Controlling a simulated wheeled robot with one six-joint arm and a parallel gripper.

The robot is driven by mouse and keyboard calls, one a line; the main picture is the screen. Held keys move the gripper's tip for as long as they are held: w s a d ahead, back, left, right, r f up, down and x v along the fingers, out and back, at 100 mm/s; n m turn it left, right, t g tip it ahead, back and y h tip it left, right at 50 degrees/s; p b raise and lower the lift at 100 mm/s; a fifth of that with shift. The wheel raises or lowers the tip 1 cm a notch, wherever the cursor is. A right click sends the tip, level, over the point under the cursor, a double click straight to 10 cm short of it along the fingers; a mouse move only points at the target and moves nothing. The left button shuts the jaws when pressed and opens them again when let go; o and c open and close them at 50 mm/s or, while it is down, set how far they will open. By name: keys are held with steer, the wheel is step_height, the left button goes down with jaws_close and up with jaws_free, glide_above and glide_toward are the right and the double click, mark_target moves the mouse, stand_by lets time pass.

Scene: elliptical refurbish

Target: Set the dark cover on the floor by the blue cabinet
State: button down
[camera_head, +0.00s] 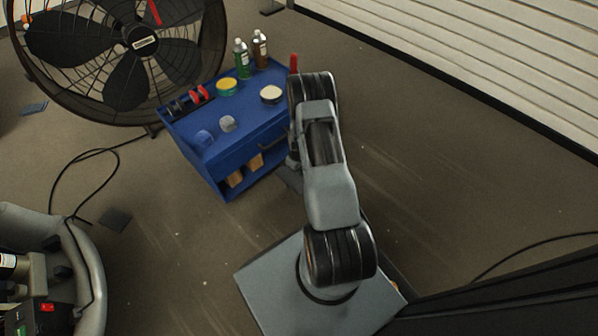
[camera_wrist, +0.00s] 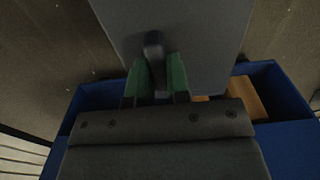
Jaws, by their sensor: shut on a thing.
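My gripper (camera_wrist: 157,78) shows in the wrist view with its green fingertips closed on the black knob of a flat dark grey cover (camera_wrist: 205,35). The cover spans the upper middle of that view, in front of the fingers. The blue cabinet (camera_wrist: 290,100) shows around and behind the gripper there. In the head view the blue cabinet (camera_head: 212,160) stands left of my arm. A small dark grey piece, perhaps the cover's edge (camera_head: 289,179), shows beside the cabinet's right end. My arm hides the gripper and most of the cover there.
Bottles (camera_head: 242,58), tins and tape rolls stand on the cabinet top. A large fan (camera_head: 130,60) is behind it. A black cable (camera_head: 85,165) and a flat dark square (camera_head: 116,219) lie on the left floor. Floor in front of the cabinet (camera_head: 170,235) is bare.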

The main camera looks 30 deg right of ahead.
steer(key=shift+f, duration=0.5)
steer(key=c, duration=1.1)
jaws_free()
